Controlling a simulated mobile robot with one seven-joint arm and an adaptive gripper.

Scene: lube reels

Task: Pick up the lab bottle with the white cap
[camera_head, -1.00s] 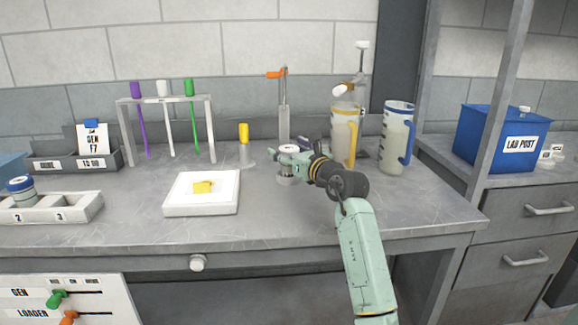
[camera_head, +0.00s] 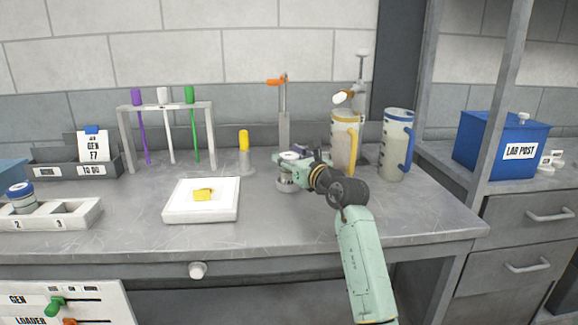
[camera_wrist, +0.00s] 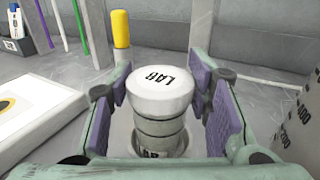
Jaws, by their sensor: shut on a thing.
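The lab bottle is a small grey jar (camera_wrist: 160,130) with a white cap (camera_wrist: 160,88) lettered LAB, upright in the wrist view. My gripper (camera_wrist: 172,106) has its purple pads on either side of the bottle and is shut on it. In the head view the bottle's white cap (camera_head: 289,156) shows at the tip of my gripper (camera_head: 292,165), over the middle of the bench. The bottle's lower part is partly hidden, and I cannot tell whether its base touches the bench.
A white tray (camera_head: 180,210) with a yellow piece lies to the left. A yellow-capped tube (camera_head: 244,142) and a tube rack (camera_head: 127,150) stand behind left. The front bench is clear.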

